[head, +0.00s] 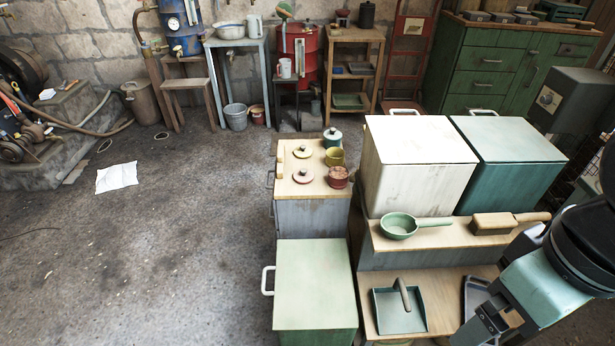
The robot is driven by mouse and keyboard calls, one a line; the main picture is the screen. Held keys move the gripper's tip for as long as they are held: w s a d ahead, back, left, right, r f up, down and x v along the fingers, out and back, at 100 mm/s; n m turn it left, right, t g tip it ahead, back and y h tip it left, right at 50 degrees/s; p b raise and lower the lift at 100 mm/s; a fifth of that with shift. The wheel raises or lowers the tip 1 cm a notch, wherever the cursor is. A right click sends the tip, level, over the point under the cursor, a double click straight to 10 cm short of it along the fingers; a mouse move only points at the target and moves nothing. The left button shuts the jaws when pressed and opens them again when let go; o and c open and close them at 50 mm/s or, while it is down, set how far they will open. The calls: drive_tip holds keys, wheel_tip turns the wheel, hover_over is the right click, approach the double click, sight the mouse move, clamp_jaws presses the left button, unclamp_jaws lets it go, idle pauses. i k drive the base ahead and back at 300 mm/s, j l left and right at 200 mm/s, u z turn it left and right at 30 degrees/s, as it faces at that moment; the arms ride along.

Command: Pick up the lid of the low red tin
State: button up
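A low red tin (338,178) stands at the right edge of a small wooden-topped cabinet, near the middle of the head view. Its top looks open, but it is too small to be sure. Two round pale lids with dark knobs lie flat to its left: a nearer one with a reddish edge (302,175) and a farther one (303,152). A yellow tin (334,157) and a teal tin with a knobbed lid (332,137) stand behind the red tin. My gripper (488,328) is low at the right, far from the lids; its fingertips do not show clearly.
A white box (418,165) and a teal box (508,160) stand right of the cabinet. In front of them are a green pan (398,226), a brush (492,223) and a dustpan (400,310). A pale green box (314,285) stands before the cabinet. The floor (190,230) at left is mostly clear.

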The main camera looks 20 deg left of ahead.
sight(302, 176)
drive_tip(key=i+j+u, duration=0.1)
drive_tip(key=j, duration=0.35)
drive_tip(key=i+j+u, duration=0.15)
drive_tip(key=j, duration=0.3)
drive_tip(key=j+u, duration=0.1)
drive_tip(key=j, duration=0.3)
drive_tip(key=i+j+u, duration=0.15)
drive_tip(key=j, duration=0.3)
drive_tip(key=i+j+u, duration=0.1)
drive_tip(key=j, duration=0.3)
drive_tip(key=i, duration=0.1)
